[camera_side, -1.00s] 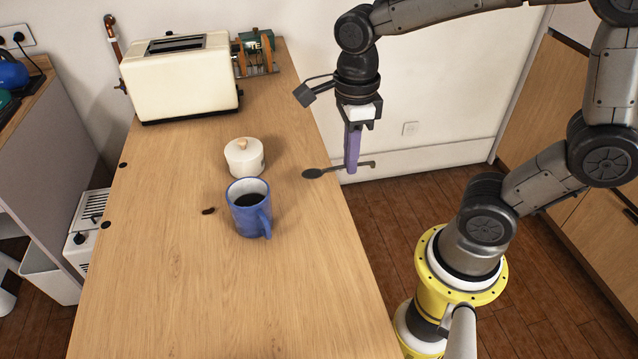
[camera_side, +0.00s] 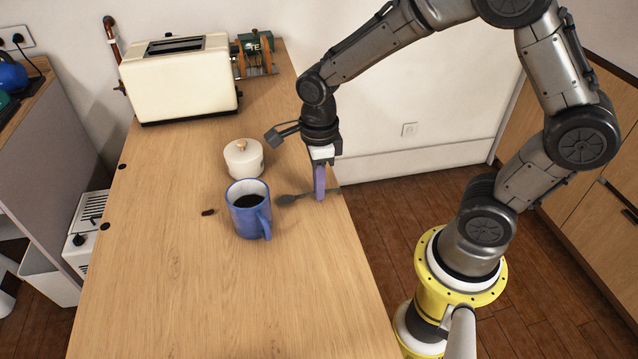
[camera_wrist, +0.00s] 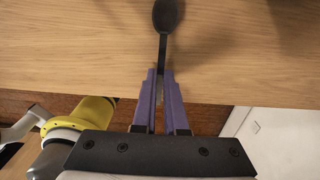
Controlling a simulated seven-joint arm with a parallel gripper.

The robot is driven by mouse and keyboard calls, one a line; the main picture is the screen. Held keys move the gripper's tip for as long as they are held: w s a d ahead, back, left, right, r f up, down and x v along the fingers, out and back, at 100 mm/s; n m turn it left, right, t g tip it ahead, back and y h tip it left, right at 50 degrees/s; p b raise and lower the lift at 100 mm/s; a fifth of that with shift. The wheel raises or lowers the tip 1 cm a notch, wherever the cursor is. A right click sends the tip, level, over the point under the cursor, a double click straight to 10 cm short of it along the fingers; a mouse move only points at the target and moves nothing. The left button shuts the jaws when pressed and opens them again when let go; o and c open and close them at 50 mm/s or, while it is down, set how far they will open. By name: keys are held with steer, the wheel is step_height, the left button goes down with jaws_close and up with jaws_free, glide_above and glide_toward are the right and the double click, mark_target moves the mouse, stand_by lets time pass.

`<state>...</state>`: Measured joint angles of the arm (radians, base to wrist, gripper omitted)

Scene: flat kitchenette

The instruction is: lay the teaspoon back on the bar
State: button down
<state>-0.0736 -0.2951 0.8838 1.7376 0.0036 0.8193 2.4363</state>
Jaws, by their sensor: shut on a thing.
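The dark teaspoon (camera_side: 289,199) is at the right edge of the wooden bar (camera_side: 210,290), its bowl pointing left toward the blue mug. My gripper (camera_side: 320,197), with purple fingers, is shut on the teaspoon's handle. In the wrist view the teaspoon's bowl (camera_wrist: 167,14) is over the wood and its handle runs between the fingertips (camera_wrist: 160,75). A shadow lies beside the spoon there. I cannot tell whether the spoon touches the bar or is just above it.
The blue mug (camera_side: 243,216) with dark liquid stands left of the spoon. A white lidded pot (camera_side: 243,160) is behind it, and a small dark brown piece (camera_side: 208,212) lies to its left. A cream toaster (camera_side: 180,85) stands at the back. The bar's front is clear.

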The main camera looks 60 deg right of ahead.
steer(key=c, duration=1)
jaws_free()
steer(key=shift+f, duration=0.1)
steer(key=shift+o, duration=0.2)
step_height(320, 180, up, 12)
steer(key=s+d+r+n+t, duration=0.1)
steer(key=s+r+n+t, duration=0.1)
steer(key=s+n, duration=0.5)
steer(key=s+d+r+n+t, duration=0.1)
steer(key=s+n+t, duration=0.2)
steer(key=n, duration=1.7)
steer(key=s, duration=0.3)
steer(key=shift+s+d+r+t, duration=0.15)
steer(key=shift+s+r+t, duration=0.15)
steer(key=shift+s+r, duration=0.1)
